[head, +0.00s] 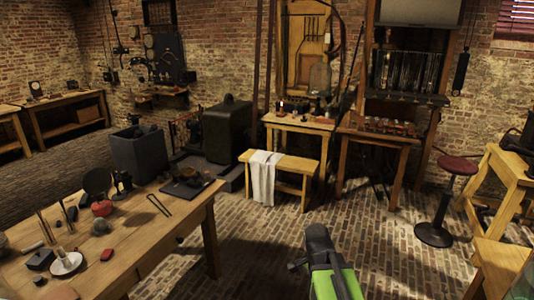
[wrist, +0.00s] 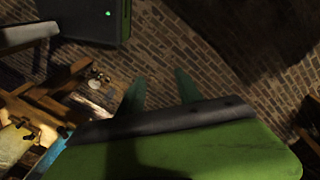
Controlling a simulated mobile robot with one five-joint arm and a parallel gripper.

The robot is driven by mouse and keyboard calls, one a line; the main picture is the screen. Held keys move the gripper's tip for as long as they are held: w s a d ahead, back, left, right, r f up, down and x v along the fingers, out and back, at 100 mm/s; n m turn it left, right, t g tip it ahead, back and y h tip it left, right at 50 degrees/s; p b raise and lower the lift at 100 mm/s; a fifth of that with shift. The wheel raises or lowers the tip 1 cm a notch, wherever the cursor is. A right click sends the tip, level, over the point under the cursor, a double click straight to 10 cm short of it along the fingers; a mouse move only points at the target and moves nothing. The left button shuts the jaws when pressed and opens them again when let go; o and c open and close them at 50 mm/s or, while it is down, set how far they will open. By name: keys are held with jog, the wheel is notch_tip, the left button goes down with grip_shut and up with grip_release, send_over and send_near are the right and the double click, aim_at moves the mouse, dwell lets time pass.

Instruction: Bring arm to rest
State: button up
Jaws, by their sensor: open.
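My arm, green and black, shows at the bottom middle of the head view, over the brick floor. The end of my gripper is not clearly seen there. In the wrist view the two dark green fingers of my gripper (wrist: 160,90) stand apart, with nothing between them.
A wooden workbench (head: 143,250) with several small tools is at the left. A low bench (head: 288,162) with a white cloth (head: 263,178) stands ahead. A red-topped stool (head: 458,166) and wooden tables (head: 497,185) are at the right. The middle floor (head: 260,245) is clear.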

jog(key=a+n, duration=0.2)
jog(key=n, duration=0.2)
jog(key=a+n+y, duration=0.1)
jog(key=a+n, duration=0.1)
jog(key=n, duration=0.3)
jog(key=a+n, duration=0.1)
jog(key=n, duration=0.3)
jog(key=shift+a+f+t+y, duration=0.15)
jog(key=shift+a+t+y, duration=0.15)
jog(key=shift+a+t, duration=0.1)
